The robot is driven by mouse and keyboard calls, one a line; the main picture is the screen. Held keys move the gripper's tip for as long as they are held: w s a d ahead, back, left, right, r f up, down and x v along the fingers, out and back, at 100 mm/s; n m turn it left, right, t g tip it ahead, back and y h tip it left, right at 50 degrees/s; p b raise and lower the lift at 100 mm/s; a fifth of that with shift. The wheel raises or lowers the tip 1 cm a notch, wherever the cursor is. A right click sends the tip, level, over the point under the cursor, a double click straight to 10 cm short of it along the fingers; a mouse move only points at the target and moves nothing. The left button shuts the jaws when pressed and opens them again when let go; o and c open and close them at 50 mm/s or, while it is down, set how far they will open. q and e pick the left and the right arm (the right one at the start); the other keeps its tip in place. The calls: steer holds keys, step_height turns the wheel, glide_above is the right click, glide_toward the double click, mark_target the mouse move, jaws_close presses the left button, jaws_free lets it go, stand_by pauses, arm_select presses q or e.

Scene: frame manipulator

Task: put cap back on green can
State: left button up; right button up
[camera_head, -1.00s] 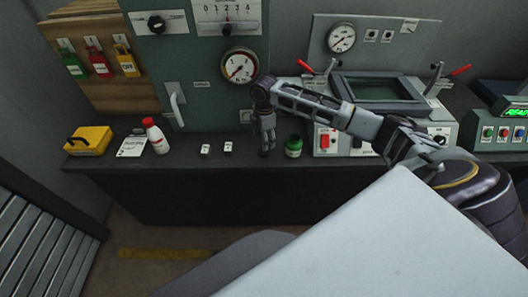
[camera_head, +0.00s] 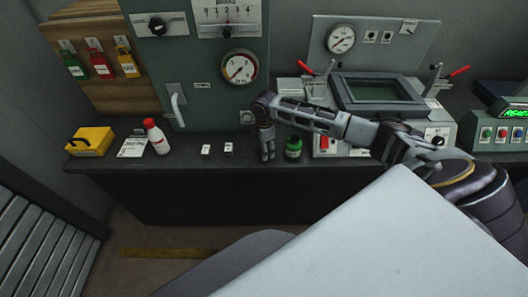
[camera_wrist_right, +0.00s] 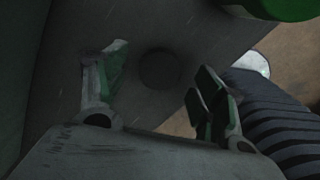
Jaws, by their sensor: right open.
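The green can (camera_head: 293,147) stands upright on the dark bench, just right of my right gripper (camera_head: 267,154). Its green side also shows at the top right of the right wrist view (camera_wrist_right: 275,8). My right gripper is open and points down close to the bench top. In the right wrist view, a dark round disc (camera_wrist_right: 160,68) that looks like the cap lies on the bench, seen between the spread fingers (camera_wrist_right: 155,80). The fingers hide this disc in the head view. My left gripper is not in view.
Right of the can is a grey console (camera_head: 382,90) with red levers. Left of my right gripper are two small white-topped blocks (camera_head: 206,150), a white bottle with a red cap (camera_head: 157,137), a paper and a yellow box (camera_head: 90,141). A panel (camera_head: 200,70) rises behind.

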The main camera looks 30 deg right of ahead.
steer(key=shift+f, duration=0.6)
steer(key=c, duration=0.8)
